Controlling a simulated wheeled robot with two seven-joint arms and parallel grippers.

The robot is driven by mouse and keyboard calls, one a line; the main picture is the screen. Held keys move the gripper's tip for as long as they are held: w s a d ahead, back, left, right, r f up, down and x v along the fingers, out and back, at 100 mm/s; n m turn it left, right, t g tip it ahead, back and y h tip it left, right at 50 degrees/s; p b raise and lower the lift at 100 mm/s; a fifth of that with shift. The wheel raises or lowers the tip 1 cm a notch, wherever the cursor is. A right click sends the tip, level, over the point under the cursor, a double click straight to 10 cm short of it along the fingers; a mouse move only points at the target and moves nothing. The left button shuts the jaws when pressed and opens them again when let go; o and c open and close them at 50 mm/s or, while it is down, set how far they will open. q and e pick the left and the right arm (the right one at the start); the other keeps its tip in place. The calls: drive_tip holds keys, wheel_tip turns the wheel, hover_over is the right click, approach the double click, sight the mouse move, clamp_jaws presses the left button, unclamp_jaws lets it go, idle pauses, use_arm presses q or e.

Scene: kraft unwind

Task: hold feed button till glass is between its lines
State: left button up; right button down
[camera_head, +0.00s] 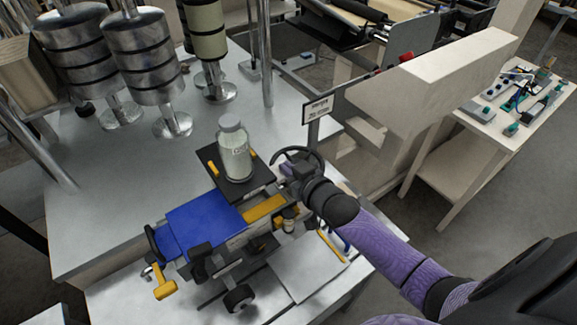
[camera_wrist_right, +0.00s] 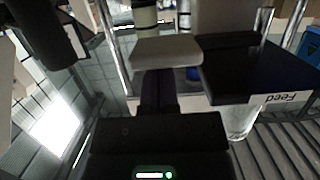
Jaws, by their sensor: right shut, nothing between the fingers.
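A clear glass jar with a grey lid (camera_head: 236,150) stands upright on a black plate (camera_head: 207,154) in the head view. A yellow mark (camera_head: 213,169) shows left of it and another yellow mark (camera_head: 252,157) right of it. My right gripper (camera_head: 290,166) is shut and empty, just right of the plate. In the right wrist view, its dark fingers (camera_wrist_right: 160,90) reach toward a pale pad (camera_wrist_right: 167,51). An upside-down "Feed" label (camera_wrist_right: 279,98) is on a dark box edge there. I cannot tell whether the fingers touch a button. My left gripper is out of view.
A blue block (camera_head: 203,222) and yellow parts (camera_head: 265,208) sit left of and below my right gripper. Metal cylinders (camera_head: 140,48) stand at the back left. A small sign (camera_head: 318,108) stands behind. The grey tabletop (camera_head: 110,180) is clear at left.

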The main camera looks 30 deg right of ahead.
drive_tip(key=shift+s+f, duration=0.1)
drive_tip(key=shift+f, duration=0.65)
drive_tip(key=shift+s+a+f, duration=0.1)
drive_tip(key=shift+s+f, duration=0.05)
drive_tip(key=shift+f, duration=0.05)
idle(1.5)
idle(4.6)
wheel_tip(320, 180, up, 6)
drive_tip(key=p, duration=0.4)
drive_tip(key=shift+s+f, duration=0.1)
drive_tip(key=shift+f, duration=0.1)
drive_tip(key=v, duration=0.9)
drive_tip(key=shift+s+p, duration=0.2)
drive_tip(key=shift+p, duration=0.2)
